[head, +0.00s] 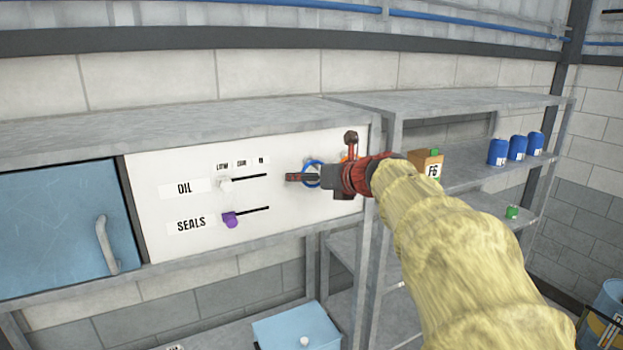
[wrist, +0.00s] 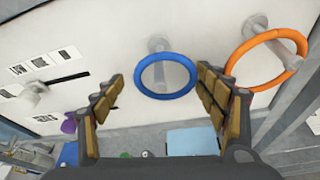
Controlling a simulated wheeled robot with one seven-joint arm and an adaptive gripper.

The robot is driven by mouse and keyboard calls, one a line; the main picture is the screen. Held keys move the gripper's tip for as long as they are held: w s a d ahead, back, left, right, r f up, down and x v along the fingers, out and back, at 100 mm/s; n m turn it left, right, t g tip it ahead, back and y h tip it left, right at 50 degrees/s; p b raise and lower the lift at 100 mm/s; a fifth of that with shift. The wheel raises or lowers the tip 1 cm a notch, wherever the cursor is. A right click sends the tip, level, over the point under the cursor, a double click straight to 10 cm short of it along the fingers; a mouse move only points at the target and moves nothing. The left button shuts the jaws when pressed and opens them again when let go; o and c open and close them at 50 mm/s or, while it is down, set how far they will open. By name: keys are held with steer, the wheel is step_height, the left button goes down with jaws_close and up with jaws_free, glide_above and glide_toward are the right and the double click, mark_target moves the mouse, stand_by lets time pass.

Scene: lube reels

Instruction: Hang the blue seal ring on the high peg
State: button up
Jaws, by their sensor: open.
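The blue seal ring (wrist: 166,94) hangs on a pale peg (wrist: 158,46) on the white panel, with the peg through its upper part. My gripper (wrist: 160,76) is open, one finger on each side of the ring, and I see no grip on it. In the head view the ring (head: 312,162) shows partly behind my gripper (head: 302,177). An orange ring (wrist: 233,53) hangs on another peg (wrist: 254,24) to the right. Which peg is the high one I cannot tell.
The panel (head: 160,235) has a white slider knob (head: 225,184) and a purple one (head: 231,220) left of my gripper. A shelf rack (head: 470,178) with blue canisters (head: 517,147) and a box (head: 425,163) stands right. A blue bin (head: 295,330) is below.

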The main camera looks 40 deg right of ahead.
steer(key=shift+s, duration=0.1)
steer(key=v, duration=0.7)
steer(key=shift+s, duration=0.15)
steer(key=shift+a, duration=0.15)
steer(key=s+a+f+m+h+b, duration=0.1)
steer(key=a+f+m+h+b, duration=0.15)
steer(key=f+m+b, duration=0.5)
steer(key=s+a+f+m+g+h+b, duration=0.1)
steer(key=a+f+m+b, duration=0.3)
steer(key=f+m+b, duration=0.35)
steer(key=s+a+f+m+h+b, duration=0.25)
steer(key=f+m+b, duration=0.25)
steer(key=f+m, duration=0.4)
steer(key=s+a+f+m+g+y+b, duration=0.2)
steer(key=a+f, duration=0.4)
steer(key=f, duration=0.5)
steer(key=s+a+f+m+g+y+b, duration=0.2)
steer(key=s+a+f+b, duration=0.3)
steer(key=f, duration=0.6)
steer(key=s+a+f+m+g+y+b, duration=0.3)
steer(key=s+a+f+y+b, duration=0.1)
steer(key=s+a+f, duration=0.3)
step_height(320, 180, down, 4)
steer(key=shift+a+m, duration=0.3)
steer(key=shift+a, duration=0.85)
